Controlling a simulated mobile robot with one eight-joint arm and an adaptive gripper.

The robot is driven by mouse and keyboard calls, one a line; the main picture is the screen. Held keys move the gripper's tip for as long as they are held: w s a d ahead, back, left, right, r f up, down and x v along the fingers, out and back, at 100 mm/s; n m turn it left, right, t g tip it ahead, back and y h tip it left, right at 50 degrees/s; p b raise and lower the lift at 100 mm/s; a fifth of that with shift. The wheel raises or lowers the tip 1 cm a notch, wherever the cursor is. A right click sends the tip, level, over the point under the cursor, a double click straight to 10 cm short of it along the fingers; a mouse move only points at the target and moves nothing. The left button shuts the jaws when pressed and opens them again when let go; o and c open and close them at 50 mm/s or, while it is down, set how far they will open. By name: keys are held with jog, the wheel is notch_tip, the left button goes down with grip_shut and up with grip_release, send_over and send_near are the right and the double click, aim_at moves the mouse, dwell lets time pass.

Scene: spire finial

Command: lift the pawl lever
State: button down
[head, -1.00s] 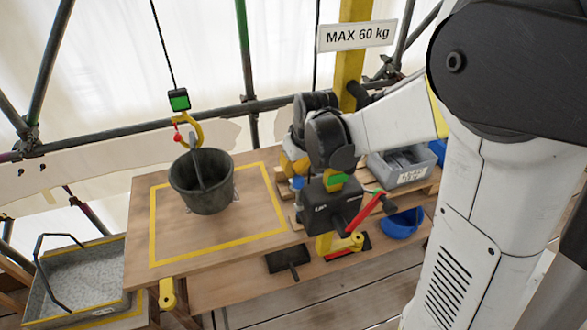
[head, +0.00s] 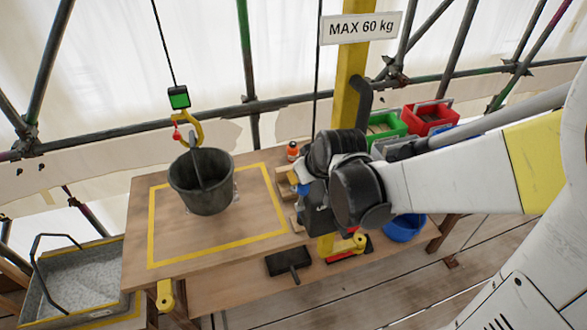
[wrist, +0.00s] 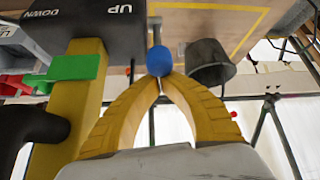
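The winch (wrist: 95,22) is a dark box marked UP and DOWN on a yellow post (wrist: 75,120) in the wrist view. A blue ball knob (wrist: 159,61) shows beside it, likely the end of the pawl lever; the lever's shaft is hidden. My gripper (wrist: 159,82) has its two yellow ridged fingers drawn together at the tips, right at the knob's near edge. I cannot tell whether they touch or pinch it. In the head view the blue knob (head: 303,189) is small, and my dark wrist covers much of the winch and gripper.
A black bucket (head: 201,181) hangs from a yellow hook (head: 188,133) over the yellow-outlined platform (head: 222,245).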

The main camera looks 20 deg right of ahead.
aim_at(304, 195)
jog(key=s+t+b, duration=0.2)
jog(key=s+f+t+b, duration=0.1)
jog(key=s+b, duration=0.1)
jog(key=s+f+t+b, duration=0.1)
jog(key=s+t+b, duration=0.1)
jog(key=shift+t, duration=0.3)
jog(key=shift+s+f+b, duration=0.2)
jog(key=shift+s+b, duration=0.35)
jog(key=shift+s, duration=0.1)
